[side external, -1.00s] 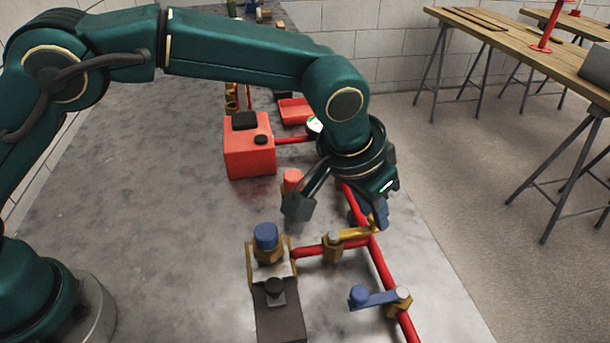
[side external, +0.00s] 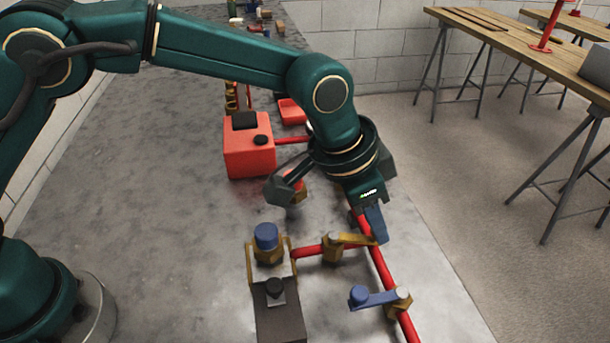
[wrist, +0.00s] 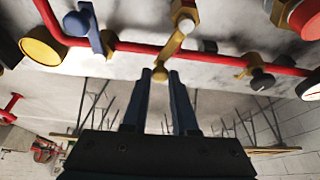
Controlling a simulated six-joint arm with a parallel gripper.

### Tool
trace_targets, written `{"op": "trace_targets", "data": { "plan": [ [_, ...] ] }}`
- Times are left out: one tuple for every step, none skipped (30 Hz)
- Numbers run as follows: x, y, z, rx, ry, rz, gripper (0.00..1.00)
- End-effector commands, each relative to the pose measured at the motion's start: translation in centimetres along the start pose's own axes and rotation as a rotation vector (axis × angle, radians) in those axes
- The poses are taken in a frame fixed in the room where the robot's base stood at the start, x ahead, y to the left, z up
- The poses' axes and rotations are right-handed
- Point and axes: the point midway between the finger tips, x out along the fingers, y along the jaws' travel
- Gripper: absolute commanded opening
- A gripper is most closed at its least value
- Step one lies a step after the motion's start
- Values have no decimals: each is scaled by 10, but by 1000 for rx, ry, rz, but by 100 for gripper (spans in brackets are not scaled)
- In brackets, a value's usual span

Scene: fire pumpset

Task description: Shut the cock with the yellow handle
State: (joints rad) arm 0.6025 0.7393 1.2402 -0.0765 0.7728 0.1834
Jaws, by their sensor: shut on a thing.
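The cock with the yellow handle (side external: 350,239) sits on a short red branch pipe near the main red pipe. Its handle points right, over the main pipe, in the side view. In the wrist view the handle (wrist: 174,45) runs at a slant from its pivot across the main pipe to a rounded yellow end. My gripper (side external: 380,236) is at the handle's outer end. Its blue fingers (wrist: 160,76) stand on either side of that end, shut on it. The side view partly hides the far finger behind the near one.
A second cock with a blue handle (side external: 375,298) stands nearer on the main red pipe (side external: 385,272). A blue-capped brass fitting (side external: 266,240) and dark block (side external: 280,312) are left. A red box (side external: 249,155) stands behind. Bare bench lies at left.

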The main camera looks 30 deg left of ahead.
Motion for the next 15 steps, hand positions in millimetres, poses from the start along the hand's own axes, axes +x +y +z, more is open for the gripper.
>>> {"op": "trace_targets", "data": {
  "plan": [
    [-1, 1, 3, 37, -8, 17, 0],
    [-1, 2, 4, 63, -7, 28, 0],
    [-2, 4, 5, 98, -8, 43, 0],
    [-2, 5, 6, 123, -8, 54, 0],
    [-2, 6, 6, 150, -8, 65, 0],
    [-3, 8, 7, 184, -7, 80, 0],
    [-3, 9, 8, 212, -8, 91, 0],
    [-3, 10, 9, 238, -7, 102, 0],
    [-4, 12, 10, 273, -7, 117, 0],
    [-4, 13, 11, 300, -7, 128, 0],
    [-5, 14, 12, 325, -7, 139, 0],
    [-5, 15, 13, 361, -6, 153, 0],
    [-6, 16, 14, 386, -6, 164, 0],
    [-6, 16, 15, 413, -6, 175, 0],
    [-7, 18, 16, 448, -6, 190, 0]
  ]
}}
